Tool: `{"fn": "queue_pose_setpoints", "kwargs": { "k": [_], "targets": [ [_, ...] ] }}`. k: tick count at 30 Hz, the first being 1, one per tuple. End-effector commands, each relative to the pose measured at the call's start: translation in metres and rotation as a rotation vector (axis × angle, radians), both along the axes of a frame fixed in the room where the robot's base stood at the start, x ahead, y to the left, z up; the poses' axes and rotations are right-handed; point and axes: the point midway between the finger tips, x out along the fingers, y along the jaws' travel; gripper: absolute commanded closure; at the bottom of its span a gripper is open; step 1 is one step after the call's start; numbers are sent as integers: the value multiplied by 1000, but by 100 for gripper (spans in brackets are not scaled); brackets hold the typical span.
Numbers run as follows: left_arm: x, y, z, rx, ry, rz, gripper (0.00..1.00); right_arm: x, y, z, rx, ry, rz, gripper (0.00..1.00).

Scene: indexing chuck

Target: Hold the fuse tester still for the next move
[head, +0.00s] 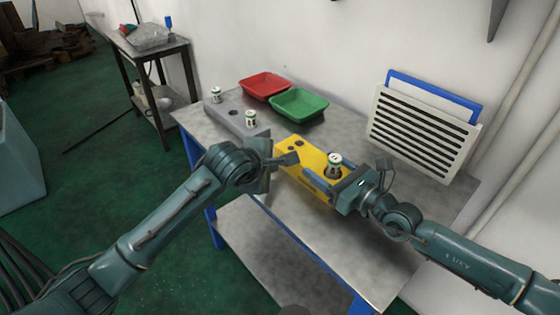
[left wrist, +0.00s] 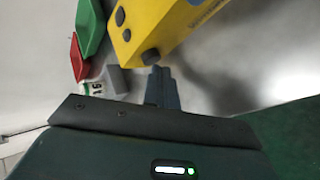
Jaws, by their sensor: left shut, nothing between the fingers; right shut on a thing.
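The yellow fuse tester (head: 318,160) lies on the metal table, with dark round knobs or holes on its left part. A white and green fuse (head: 335,160) stands upright in its dark round socket. My right gripper (head: 318,184) is at the tester's near side, shut on the tester; its fingers partly cover that side. My left gripper (head: 292,158) is shut and empty by the tester's left end. In the left wrist view its closed fingertips (left wrist: 160,75) are close to a dark knob on the tester (left wrist: 165,20); I cannot tell whether they touch.
A grey block (head: 236,116) left of the tester holds two fuses (head: 216,94) (head: 251,119) with an empty hole between. Red (head: 265,86) and green (head: 299,104) trays stand behind. A slatted panel (head: 422,135) leans at the wall.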

Motion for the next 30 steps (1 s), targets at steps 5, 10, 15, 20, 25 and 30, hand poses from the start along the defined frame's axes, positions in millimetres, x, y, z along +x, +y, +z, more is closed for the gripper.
{"fn": "queue_pose_setpoints", "kwargs": {
  "k": [5, 10, 15, 20, 25, 30],
  "targets": [
    [2, -2, 1, -2, -1, 0, 100, 0, 0, 0, -1, 1, 0, 66],
    [3, -3, 1, -1, -2, 1, 100, 0, 0, 0, -1, 1, 0, 66],
    [5, -5, 1, -1, -2, 1, 100, 0, 0, 0, -1, 1, 0, 66],
    [6, -6, 0, -1, -1, -1, 100, 0, 0, 0, -1, 1, 1, 66],
    [7, -8, 0, -2, -1, -1, 100, -1, 1, 0, 0, 0, 2, 66],
    [7, -8, 1, -2, -2, -1, 100, -1, 1, 0, 1, 1, 3, 66]
  ]
}}
